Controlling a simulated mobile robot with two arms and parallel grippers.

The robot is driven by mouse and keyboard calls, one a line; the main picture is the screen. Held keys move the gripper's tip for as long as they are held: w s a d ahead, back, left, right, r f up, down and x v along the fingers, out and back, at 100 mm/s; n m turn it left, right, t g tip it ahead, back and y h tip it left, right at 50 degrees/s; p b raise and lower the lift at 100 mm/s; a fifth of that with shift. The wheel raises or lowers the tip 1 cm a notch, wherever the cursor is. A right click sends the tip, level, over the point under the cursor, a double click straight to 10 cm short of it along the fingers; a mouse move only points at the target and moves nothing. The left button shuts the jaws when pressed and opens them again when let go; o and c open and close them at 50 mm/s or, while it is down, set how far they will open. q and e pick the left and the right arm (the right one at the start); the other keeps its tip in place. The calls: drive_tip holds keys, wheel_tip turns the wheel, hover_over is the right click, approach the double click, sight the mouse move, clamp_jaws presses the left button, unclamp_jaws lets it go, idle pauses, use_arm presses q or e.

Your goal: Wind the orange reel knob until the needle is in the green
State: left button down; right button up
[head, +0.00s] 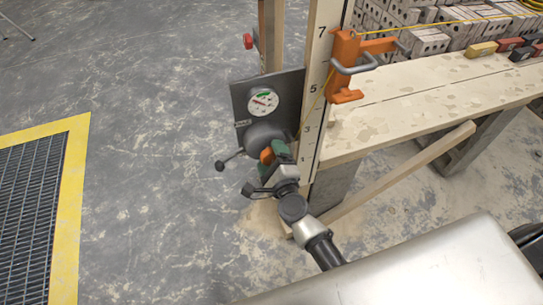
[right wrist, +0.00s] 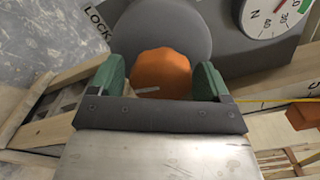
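The orange reel knob (head: 267,155) sits on the front of the round grey reel; in the right wrist view the knob (right wrist: 162,74) is close ahead. My right gripper (head: 273,160) has its green fingers on either side of the knob. In the wrist view the gripper (right wrist: 160,80) is spread, with a thin gap at the knob's left; contact at its right is unclear. The white gauge (head: 263,102) on the grey plate has a green patch at its top and red marks. It is cut off in the wrist view (right wrist: 272,16); the needle's exact reading is unclear. My left gripper is out of view.
A crank lever with a black ball (head: 220,166) sticks out left of the reel. A numbered post (head: 318,85) with an orange clamp (head: 345,65) stands just right. A plank bench (head: 430,105) holds bricks. Open concrete floor and a yellow-edged grate (head: 75,150) lie left.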

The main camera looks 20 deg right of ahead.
drive_tip(key=shift+o, duration=0.8)
drive_tip(key=s+b, duration=0.1)
drive_tip(key=s, duration=0.9)
drive_tip(key=shift+s+d, duration=0.2)
drive_tip(key=shift+s, duration=0.2)
